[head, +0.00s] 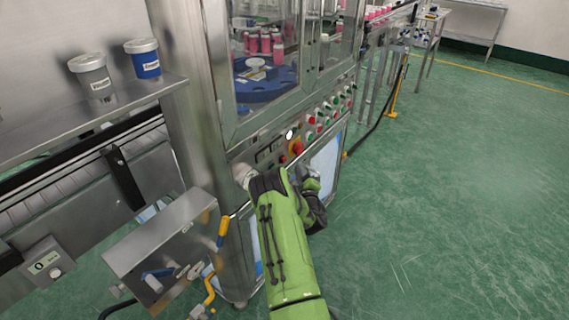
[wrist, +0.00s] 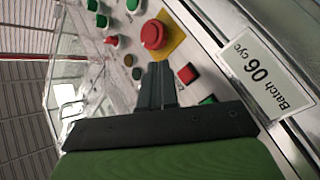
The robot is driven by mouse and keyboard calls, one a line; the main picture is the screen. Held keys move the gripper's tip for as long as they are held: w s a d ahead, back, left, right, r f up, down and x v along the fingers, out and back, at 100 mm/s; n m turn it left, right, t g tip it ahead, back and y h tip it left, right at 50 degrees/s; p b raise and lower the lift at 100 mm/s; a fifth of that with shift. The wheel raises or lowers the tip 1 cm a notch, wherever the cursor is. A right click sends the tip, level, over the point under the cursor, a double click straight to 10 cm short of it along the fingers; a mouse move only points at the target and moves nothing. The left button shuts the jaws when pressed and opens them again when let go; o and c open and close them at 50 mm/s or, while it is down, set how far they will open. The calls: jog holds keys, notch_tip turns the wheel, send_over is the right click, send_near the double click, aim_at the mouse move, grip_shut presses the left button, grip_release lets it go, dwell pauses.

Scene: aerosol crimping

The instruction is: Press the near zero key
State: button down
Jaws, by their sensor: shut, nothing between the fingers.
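The control panel shows in the wrist view with a red square key (wrist: 187,73) and a green square key (wrist: 208,100) near the label "Batch 06 cyc" (wrist: 265,78). I see no zero marking on either key, so I cannot tell which one is the zero key. My gripper (wrist: 160,68) is shut and empty. Its tips point at the panel between the red mushroom button (wrist: 153,34) and the red square key, left of that key. I cannot tell whether the tips touch the panel.
The mushroom button on its yellow plate also shows in the head view (head: 297,149). Other red and green buttons (head: 320,120) run along the panel to the right. A steel box with a yellow handle (head: 222,232) stands left of my arm. The green floor at right is clear.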

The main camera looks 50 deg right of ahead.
jog(key=shift+w+a+b, duration=0.15)
jog(key=shift+w+b, duration=0.5)
jog(key=shift+w, duration=0.8)
jog(key=shift+w, duration=0.15)
dwell(0.7)
jog(key=shift+w+b, duration=0.25)
jog(key=shift+b, duration=0.15)
jog(key=shift+w+a, duration=0.1)
jog(key=shift+w, duration=0.3)
dwell(0.4)
jog(key=shift+s, duration=0.8)
jog(key=s, duration=0.3)
jog(key=s+p, duration=0.1)
jog(key=s, duration=0.1)
jog(key=shift+d, duration=0.3)
